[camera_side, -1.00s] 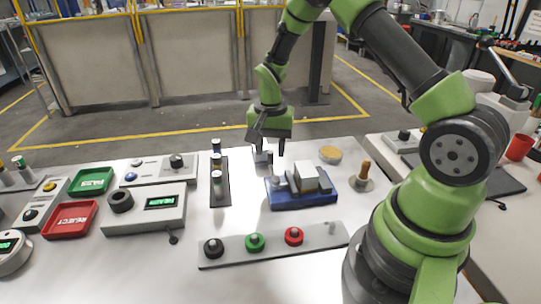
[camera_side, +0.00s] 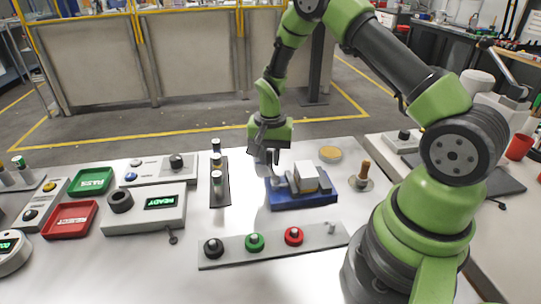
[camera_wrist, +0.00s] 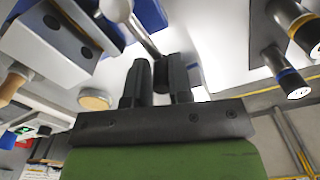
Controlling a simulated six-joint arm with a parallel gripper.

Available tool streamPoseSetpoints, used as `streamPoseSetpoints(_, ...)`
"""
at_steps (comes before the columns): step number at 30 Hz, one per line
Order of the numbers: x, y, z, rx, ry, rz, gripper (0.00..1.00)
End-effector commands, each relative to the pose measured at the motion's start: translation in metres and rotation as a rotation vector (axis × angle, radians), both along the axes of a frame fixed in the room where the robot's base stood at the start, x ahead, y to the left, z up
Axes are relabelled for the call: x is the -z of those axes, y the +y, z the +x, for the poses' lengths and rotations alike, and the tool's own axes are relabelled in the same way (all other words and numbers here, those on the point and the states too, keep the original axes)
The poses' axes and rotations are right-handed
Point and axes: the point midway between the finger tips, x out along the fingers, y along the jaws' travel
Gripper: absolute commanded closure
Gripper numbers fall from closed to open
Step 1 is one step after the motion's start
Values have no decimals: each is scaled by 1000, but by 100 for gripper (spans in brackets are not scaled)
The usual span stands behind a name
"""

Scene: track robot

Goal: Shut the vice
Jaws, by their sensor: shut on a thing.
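The vice has a blue base (camera_side: 305,199) and grey jaws around a pale block (camera_side: 304,172). It stands on the white bench in the side view. In the wrist view its grey jaw body (camera_wrist: 55,35) fills the upper left, and a silver rod (camera_wrist: 145,38) runs from it toward my fingers. My gripper (camera_side: 268,163) is at the vice's left end, pointing down. In the wrist view my gripper (camera_wrist: 160,75) is shut on the dark grip of the vice handle (camera_wrist: 160,66). Whether the jaws touch the block is too small to tell.
A rack of dark cylinders (camera_side: 217,180) stands close left of my gripper. A button strip (camera_side: 270,244) lies in front of the vice. A round wooden disc (camera_side: 330,154) and a wooden-handled tool (camera_side: 365,175) stand behind and to the right. A console (camera_side: 145,210) is farther left.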

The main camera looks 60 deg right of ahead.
Motion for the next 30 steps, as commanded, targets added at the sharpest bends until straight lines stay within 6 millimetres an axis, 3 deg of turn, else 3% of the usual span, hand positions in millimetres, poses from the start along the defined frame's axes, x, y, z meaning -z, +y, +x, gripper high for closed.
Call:
streamPoseSetpoints(11, 0, 12, 9, -199, -1, 3, 100)
streamPoseSetpoints(30, 0, 48, 18, -803, 0, 5, 100)
